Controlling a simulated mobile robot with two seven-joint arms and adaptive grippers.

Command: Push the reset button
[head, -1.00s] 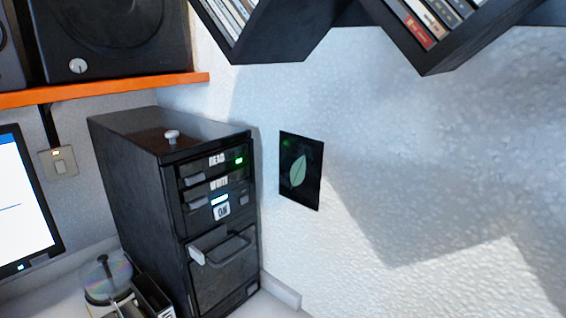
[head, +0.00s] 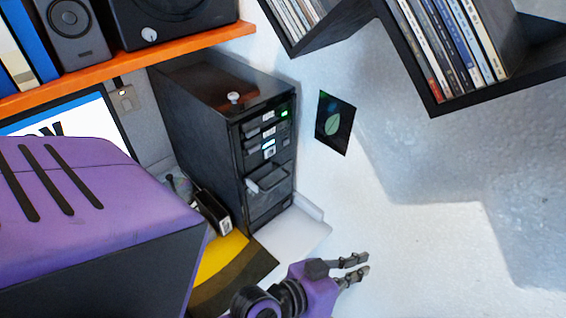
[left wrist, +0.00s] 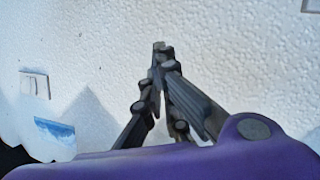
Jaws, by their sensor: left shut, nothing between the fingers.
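The black tower unit (head: 190,140) stands against the wall, left of centre in the head view. A small pale knob (head: 234,97) sits on its top. Its front has small labelled slots, a lit green light (head: 284,113) and a small button (head: 286,141). No reset label is readable, so I cannot tell which part is the reset button. My left gripper (head: 366,264) is low in the head view, right of and below the tower, apart from it. It is shut and empty. In the left wrist view its fingertips (left wrist: 159,48) meet before the white wall. My right gripper is not in view.
An orange shelf (head: 130,66) with speakers is above the tower. Dark disc shelves (head: 450,105) hang at upper right. A black leaf card (head: 337,123) is on the wall. A monitor (head: 75,122) stands left, partly behind my purple arm. The wall at right is clear.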

